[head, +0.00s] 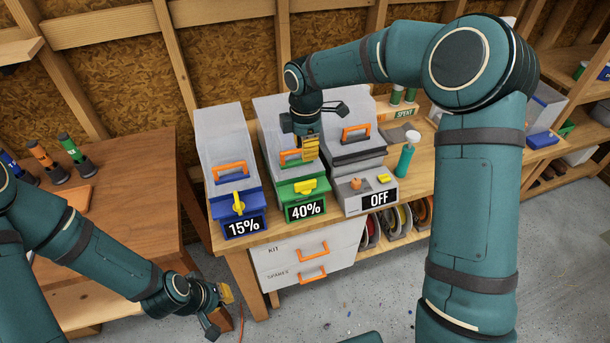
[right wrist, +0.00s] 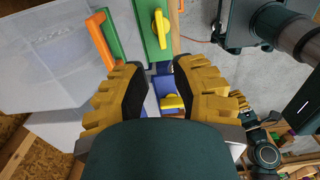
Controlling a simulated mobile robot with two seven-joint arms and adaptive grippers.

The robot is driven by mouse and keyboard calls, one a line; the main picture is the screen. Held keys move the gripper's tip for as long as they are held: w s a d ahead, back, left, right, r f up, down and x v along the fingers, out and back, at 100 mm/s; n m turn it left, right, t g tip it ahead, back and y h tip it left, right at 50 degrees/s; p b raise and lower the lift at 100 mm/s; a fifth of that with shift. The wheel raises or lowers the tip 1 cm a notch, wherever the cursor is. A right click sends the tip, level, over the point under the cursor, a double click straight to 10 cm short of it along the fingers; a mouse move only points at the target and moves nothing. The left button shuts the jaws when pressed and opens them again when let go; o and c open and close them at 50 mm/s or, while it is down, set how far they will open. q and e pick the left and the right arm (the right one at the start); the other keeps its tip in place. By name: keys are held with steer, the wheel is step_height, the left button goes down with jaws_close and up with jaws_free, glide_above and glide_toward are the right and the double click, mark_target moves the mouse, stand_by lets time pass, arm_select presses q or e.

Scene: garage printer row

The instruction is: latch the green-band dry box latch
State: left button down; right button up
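The green-band dry box stands in the middle of the bench row. It has a clear body, a green band (head: 295,199) and a 40% label. Its yellow latch (head: 306,186) lies crosswise on the band's front, and in the right wrist view the latch (right wrist: 160,28) shows beyond the fingertips. My right gripper (head: 308,150) is above this box, near its orange handle (head: 290,157), which it partly hides. In the right wrist view its fingers (right wrist: 157,78) are apart with nothing between them. My left gripper (head: 217,308) hangs low before the bench, open and empty.
To the left stands the blue-band box (head: 231,214) with its yellow latch upright, marked 15%. To the right is a grey box (head: 348,204) marked OFF. A teal bottle (head: 404,160) stands beside it. Drawers (head: 306,255) and spools are below. A wooden table (head: 130,190) is at left.

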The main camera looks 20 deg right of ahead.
mark_target(306, 182)
step_height(306, 182, down, 13)
steer(key=shift+s+f, duration=0.1)
stand_by(0.3)
steer(key=shift+o, duration=0.3)
jaws_close()
